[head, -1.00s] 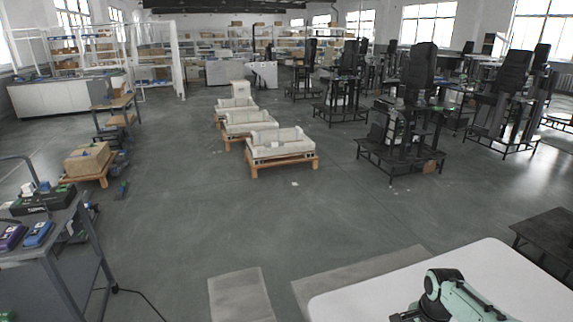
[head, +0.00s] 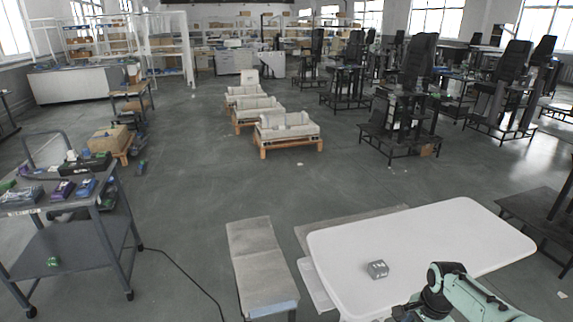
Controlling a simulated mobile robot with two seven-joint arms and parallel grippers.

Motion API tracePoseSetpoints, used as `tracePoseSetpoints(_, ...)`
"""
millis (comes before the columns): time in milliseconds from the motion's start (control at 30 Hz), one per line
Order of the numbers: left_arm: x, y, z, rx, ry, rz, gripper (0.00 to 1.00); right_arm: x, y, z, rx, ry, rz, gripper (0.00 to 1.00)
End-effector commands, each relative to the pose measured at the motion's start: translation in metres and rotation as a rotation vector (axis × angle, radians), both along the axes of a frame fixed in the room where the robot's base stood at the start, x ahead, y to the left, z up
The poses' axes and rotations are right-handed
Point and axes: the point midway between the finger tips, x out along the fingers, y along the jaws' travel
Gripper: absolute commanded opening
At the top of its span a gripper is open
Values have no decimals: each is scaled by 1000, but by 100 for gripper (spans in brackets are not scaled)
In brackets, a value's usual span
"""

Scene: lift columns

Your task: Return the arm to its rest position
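My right arm (head: 462,290), pale green with black joints, comes in at the bottom right, over the near edge of a white table (head: 440,235). Its dark end part (head: 408,312) is cut off by the bottom of the picture, so the gripper's fingers do not show clearly. I see nothing held there. My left arm and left gripper are out of view.
A small grey box (head: 377,270) lies on the white table, left of my arm. A grey bench (head: 260,265) stands left of the table. A cart (head: 75,245) with several small items stands at the left, with a cable on the floor. Open floor lies ahead.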

Motion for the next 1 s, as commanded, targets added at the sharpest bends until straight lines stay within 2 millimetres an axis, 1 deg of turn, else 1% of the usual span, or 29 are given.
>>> tracePoseSetpoints(33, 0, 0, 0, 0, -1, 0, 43, -6, 17, -41, 34, 32, 74, 83)
tracePoseSetpoints(67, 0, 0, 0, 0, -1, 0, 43, -8, 24, -58, 50, 31, 111, 83)
tracePoseSetpoints(100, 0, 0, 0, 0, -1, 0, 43, -11, 34, -80, 72, 28, 162, 83)
tracePoseSetpoints(167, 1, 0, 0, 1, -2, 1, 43, -19, 50, -113, 106, 26, 238, 83)
tracePoseSetpoints(200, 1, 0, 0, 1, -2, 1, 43, -27, 62, -137, 130, 23, 290, 83)
tracePoseSetpoints(267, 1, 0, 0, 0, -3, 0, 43, -44, 81, -172, 170, 17, 365, 83)
tracePoseSetpoints(300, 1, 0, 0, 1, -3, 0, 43, -57, 94, -195, 195, 12, 416, 83)
tracePoseSetpoints(367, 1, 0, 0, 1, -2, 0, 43, -82, 115, -228, 232, 2, 490, 83)
tracePoseSetpoints(400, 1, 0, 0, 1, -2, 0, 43, -102, 129, -248, 256, -6, 539, 83)
tracePoseSetpoints(467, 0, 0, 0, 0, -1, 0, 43, -133, 149, -274, 286, -19, 607, 83)
tracePoseSetpoints(500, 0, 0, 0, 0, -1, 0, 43, -155, 161, -288, 301, -27, 651, 83)
tracePoseSetpoints(567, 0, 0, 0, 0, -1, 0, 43, -188, 176, -304, 317, -38, 712, 83)
tracePoseSetpoints(600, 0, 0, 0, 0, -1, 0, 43, -208, 185, -311, 324, -43, 748, 83)
tracePoseSetpoints(700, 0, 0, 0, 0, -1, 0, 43, -248, 199, -320, 328, -53, 822, 83)
tracePoseSetpoints(733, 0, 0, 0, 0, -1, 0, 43, -257, 202, -321, 328, -56, 839, 83)
tracePoseSetpoints(800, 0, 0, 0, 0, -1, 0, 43, -272, 206, -322, 325, -59, 869, 83)
tracePoseSetpoints(833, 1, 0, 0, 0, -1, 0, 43, -276, 207, -323, 323, -60, 878, 83)
tracePoseSetpoints(900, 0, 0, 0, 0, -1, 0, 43, -281, 208, -323, 321, -63, 892, 83)
tracePoseSetpoints(1000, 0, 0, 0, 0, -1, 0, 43, -282, 208, -323, 318, -65, 896, 83)
